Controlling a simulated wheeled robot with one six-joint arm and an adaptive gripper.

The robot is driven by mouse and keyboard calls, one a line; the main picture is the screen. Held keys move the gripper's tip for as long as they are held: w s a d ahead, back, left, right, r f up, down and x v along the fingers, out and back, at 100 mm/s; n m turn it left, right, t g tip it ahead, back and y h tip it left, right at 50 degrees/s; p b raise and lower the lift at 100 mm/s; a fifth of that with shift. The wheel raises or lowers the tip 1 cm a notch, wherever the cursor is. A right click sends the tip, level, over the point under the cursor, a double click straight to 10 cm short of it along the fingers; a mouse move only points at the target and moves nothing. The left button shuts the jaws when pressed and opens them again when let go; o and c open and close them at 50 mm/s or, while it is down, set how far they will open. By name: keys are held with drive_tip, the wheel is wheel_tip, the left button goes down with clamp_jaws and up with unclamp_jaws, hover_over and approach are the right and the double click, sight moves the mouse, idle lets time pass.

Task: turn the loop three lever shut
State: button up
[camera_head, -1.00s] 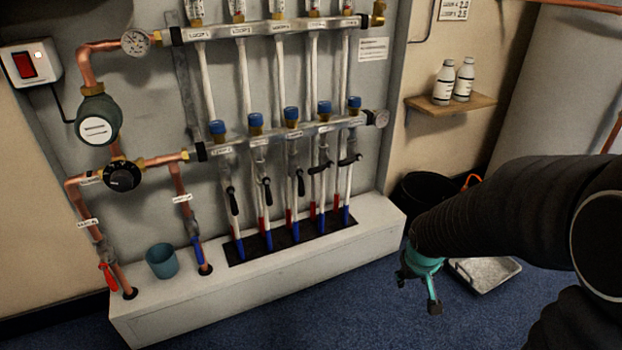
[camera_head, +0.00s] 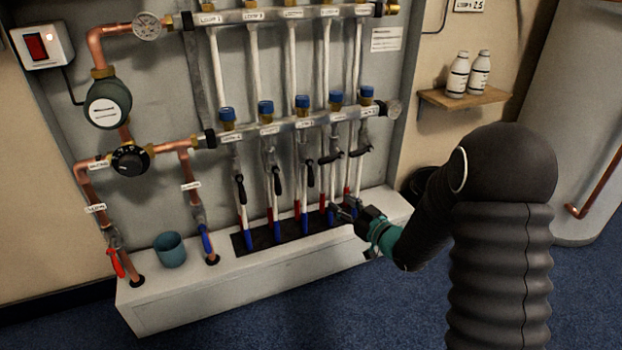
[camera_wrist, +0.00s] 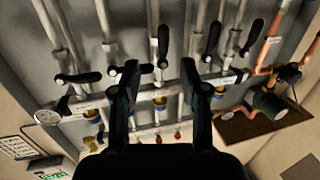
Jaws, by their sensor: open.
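The loop three lever (camera_head: 310,174) is a black handle under the middle blue cap of the lower manifold bar. It hangs down along its pipe. In the wrist view the lever (camera_wrist: 163,42) lies in line with its pipe, beyond the gap between the fingertips. My gripper (camera_head: 344,208) is open and empty, in front of the pipes, below and to the right of this lever in the head view. In the wrist view my gripper (camera_wrist: 158,76) has its fingers apart, and no contact with the lever shows.
The levers for loop one (camera_head: 239,189) and loop two (camera_head: 277,181) also hang along their pipes. The loop four lever (camera_head: 331,157) and loop five lever (camera_head: 361,152) stand crosswise, close by on the right. A white ledge (camera_head: 190,297) runs below, with a teal cup (camera_head: 170,250).

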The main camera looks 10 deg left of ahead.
sight(313, 179)
drive_tip(key=shift+y, duration=0.3)
drive_tip(key=x, duration=0.4)
drive_tip(key=r+x, duration=0.1)
drive_tip(key=x, duration=0.8)
drive_tip(key=shift+w+a+r, duration=0.15)
drive_tip(key=shift+a+r, duration=0.1)
drive_tip(key=shift+a, duration=0.15)
clamp_jaws()
